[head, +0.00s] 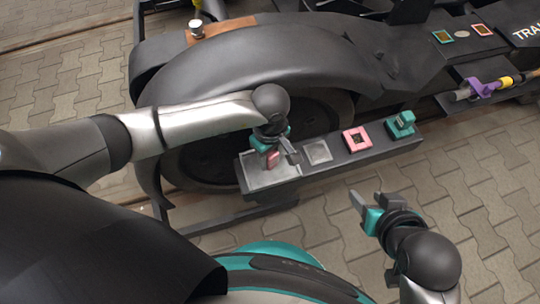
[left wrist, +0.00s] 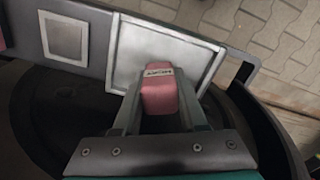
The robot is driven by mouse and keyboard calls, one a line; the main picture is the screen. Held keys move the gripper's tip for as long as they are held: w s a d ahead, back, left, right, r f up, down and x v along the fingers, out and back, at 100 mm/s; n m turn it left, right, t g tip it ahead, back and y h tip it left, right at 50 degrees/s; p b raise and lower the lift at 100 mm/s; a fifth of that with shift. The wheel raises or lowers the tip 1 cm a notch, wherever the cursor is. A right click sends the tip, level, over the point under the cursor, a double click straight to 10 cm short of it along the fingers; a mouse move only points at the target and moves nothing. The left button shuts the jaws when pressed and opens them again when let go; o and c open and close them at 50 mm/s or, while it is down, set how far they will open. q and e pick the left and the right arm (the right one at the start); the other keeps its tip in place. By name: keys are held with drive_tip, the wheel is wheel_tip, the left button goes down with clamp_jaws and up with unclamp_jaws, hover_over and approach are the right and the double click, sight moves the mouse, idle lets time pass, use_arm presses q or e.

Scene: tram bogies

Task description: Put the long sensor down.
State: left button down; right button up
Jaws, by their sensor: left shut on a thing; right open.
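The long sensor, a pinkish-red block with a pale label (left wrist: 159,88), is between the two fingers of my left gripper (left wrist: 158,100) in the left wrist view. My left gripper (head: 279,160) is shut on it above the pale metal tray (head: 258,183) at the left end of the dark ledge; in the left wrist view the tray (left wrist: 190,58) lies behind the block. I cannot tell whether the block touches the tray. The sensor also shows in the head view (head: 272,158), partly hidden by the gripper. My right gripper (head: 367,202) is open and empty, right of the ledge over the paving.
On the dark ledge (head: 325,172) are an empty square pale pad (head: 317,152), a pink square frame (head: 357,139) and a teal part (head: 401,125). A dark wheel guard (head: 230,75) rises behind. A purple clamp with a yellow-banded rod (head: 485,88) is at far right.

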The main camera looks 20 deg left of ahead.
use_arm(q)
drive_tip(key=shift+f, duration=0.15)
drive_tip(key=shift+c, duration=2.2)
unclamp_jaws()
use_arm(e)
drive_tip(key=shift+w+a, duration=0.2)
drive_tip(key=shift+a, duration=0.05)
use_arm(q)
drive_tip(key=shift+r, duration=0.45)
wheel_tip(320, 180, up, 3)
drive_tip(key=shift+f+p, duration=0.2)
drive_tip(key=shift+p, duration=0.7)
use_arm(e)
drive_tip(key=s+d+g+h, duration=0.1)
drive_tip(key=s+d+g, duration=0.1)
drive_tip(key=s+d, duration=0.15)
use_arm(q)
wheel_tip(320, 180, up, 7)
drive_tip(key=p, duration=0.3)
drive_tip(key=shift+r, duration=0.15)
drive_tip(key=shift+r+p, duration=0.5)
drive_tip(key=shift+r, duration=0.25)
use_arm(e)
wheel_tip(320, 180, down, 8)
drive_tip(key=g, duration=0.2)
drive_tip(key=shift+s+f, duration=0.15)
drive_tip(key=shift+s, duration=0.15)
